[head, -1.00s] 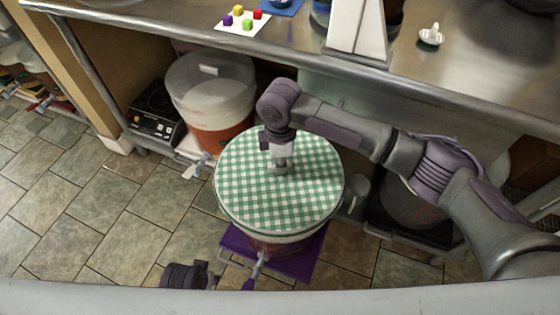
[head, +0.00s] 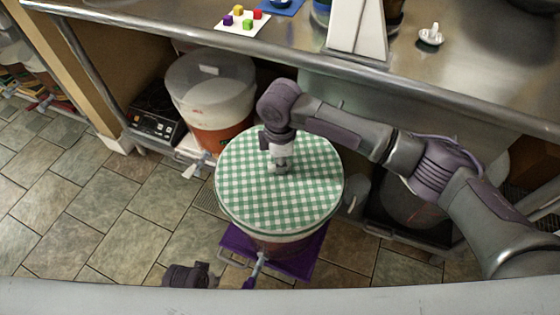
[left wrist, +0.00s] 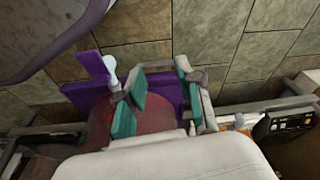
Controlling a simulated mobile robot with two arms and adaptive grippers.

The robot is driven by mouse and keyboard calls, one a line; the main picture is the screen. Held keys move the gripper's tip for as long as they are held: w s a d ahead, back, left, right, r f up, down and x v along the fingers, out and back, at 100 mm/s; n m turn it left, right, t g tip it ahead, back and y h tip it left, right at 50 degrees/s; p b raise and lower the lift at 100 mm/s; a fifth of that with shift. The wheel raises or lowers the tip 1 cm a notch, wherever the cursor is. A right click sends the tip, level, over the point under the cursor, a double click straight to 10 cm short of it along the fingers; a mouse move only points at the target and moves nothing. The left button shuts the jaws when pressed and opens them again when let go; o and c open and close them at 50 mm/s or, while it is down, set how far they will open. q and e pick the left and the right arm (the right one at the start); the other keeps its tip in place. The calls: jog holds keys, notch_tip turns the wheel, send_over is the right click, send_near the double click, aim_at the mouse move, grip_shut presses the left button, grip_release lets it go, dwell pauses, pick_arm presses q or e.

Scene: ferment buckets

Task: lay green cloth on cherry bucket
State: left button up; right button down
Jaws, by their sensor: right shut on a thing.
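The green and white checkered cloth (head: 310,190) lies flat and round over the top of a bucket. The red-brown wall of this bucket (head: 285,243) shows below the cloth's front edge. It stands on a purple stool (head: 300,262), with a spigot (head: 260,266) at its front. My right gripper (head: 279,167) points down at the middle of the cloth and is shut on it. I cannot tell whether the cloth rests fully on the rim. In the left wrist view, my left gripper (left wrist: 160,88) has its teal-padded fingers apart, with nothing between them. The reddish bucket wall and purple stool show behind it.
Another bucket (head: 212,88) with orange-red contents stands under the steel counter (head: 460,75), beside a black hot plate (head: 157,118). A grey bucket (head: 410,205) sits at right, behind my right arm. Free tiled floor (head: 130,220) lies to the left.

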jog(key=shift+f, duration=0.25)
pick_arm(q)
jog(key=shift+s+f, duration=0.25)
jog(key=shift+f, duration=0.3)
pick_arm(e)
jog(key=shift+f, duration=0.1)
pick_arm(q)
jog(key=shift+f, duration=0.15)
pick_arm(e)
jog(key=shift+f, duration=0.1)
jog(key=shift+p, duration=0.4)
pick_arm(q)
jog(key=shift+s+a+f, duration=0.1)
jog(key=shift+s+f, duration=0.35)
jog(key=shift+f, duration=0.25)
pick_arm(e)
jog(key=shift+f, duration=0.1)
pick_arm(q)
jog(key=shift+f, duration=0.5)
jog(key=shift+s, duration=0.2)
